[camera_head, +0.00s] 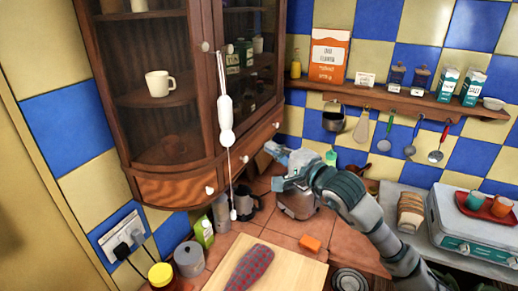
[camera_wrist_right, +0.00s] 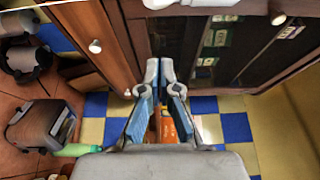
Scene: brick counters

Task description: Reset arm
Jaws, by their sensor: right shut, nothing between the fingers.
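My right arm comes in from the lower right in the head view, with its gripper (camera_head: 277,157) raised in front of the lower edge of the wooden cabinet (camera_head: 160,188). In the right wrist view the right gripper's (camera_wrist_right: 164,72) two blue-sided fingers come together at their tips, with nothing held between them. The cabinet's wood and knobs fill the top of that view. The gripper looks close to the cabinet, but I cannot tell the exact gap. My left gripper is not in view.
A toaster (camera_head: 297,204) stands below the right gripper; it also shows in the wrist view (camera_wrist_right: 40,125). A cutting board (camera_head: 295,271) bears a dark red item (camera_head: 250,268). Utensils hang under the shelf (camera_head: 400,101).

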